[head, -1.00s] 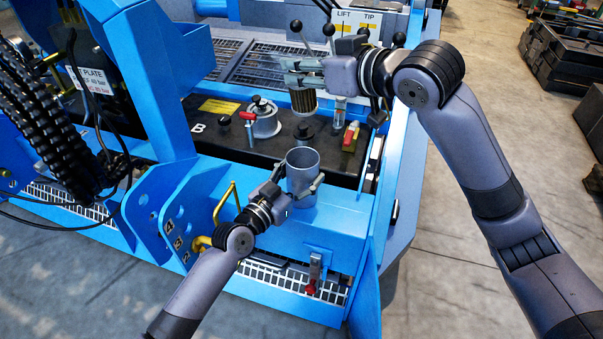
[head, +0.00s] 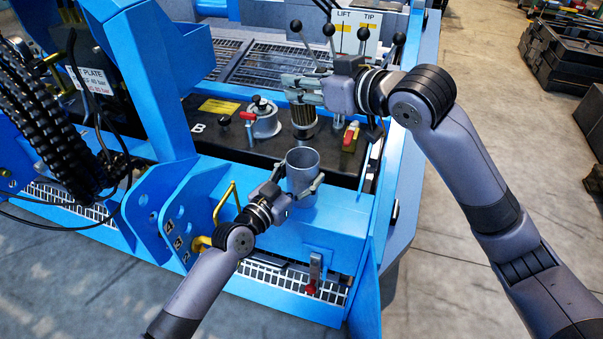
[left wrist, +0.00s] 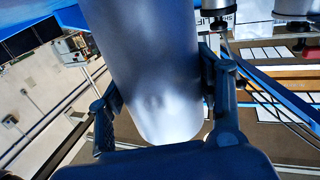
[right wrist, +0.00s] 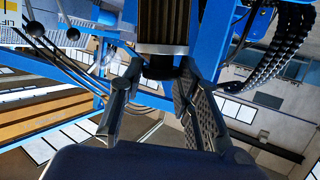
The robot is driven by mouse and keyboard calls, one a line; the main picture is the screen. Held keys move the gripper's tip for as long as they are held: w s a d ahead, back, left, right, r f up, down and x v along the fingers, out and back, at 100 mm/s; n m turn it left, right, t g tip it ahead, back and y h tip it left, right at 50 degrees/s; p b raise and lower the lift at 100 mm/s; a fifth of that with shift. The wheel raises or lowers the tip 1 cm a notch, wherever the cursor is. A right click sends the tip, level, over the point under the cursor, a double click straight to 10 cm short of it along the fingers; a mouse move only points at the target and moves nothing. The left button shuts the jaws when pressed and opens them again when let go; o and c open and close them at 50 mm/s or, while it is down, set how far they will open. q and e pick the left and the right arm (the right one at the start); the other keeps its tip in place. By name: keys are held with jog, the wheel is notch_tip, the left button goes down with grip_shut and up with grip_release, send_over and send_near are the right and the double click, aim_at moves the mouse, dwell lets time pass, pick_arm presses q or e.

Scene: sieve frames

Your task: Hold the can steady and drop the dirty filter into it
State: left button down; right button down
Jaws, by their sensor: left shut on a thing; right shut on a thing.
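The grey can (head: 302,168) stands upright on the blue ledge, its open mouth facing up. My left gripper (head: 297,184) is shut around it, with a finger on either side; the can (left wrist: 150,70) also fills the middle of the left wrist view. My right gripper (head: 303,90) is shut on the top end of the dirty filter (head: 304,116), a brownish pleated cylinder hanging upright. In the picture its lower end is just above the can's rim; the exact height gap is hard to tell. The right wrist view shows the filter's pleats (right wrist: 163,22) beyond the fingers.
A black tank top behind the can carries a silver filter housing (head: 263,122) with a red-handled valve, and another red-and-yellow valve (head: 350,135) to the right. A yellow handle (head: 226,203) stands left of my left gripper. Levers (head: 328,30) rise behind my right gripper.

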aim_at(307, 128)
jog(key=shift+f, duration=4.7)
jog(key=c, duration=1.1)
grip_release()
jog(key=shift+f, duration=0.1)
jog(key=v, duration=1.2)
pick_arm(q)
jog(key=shift+c, duration=1.9)
grip_release()
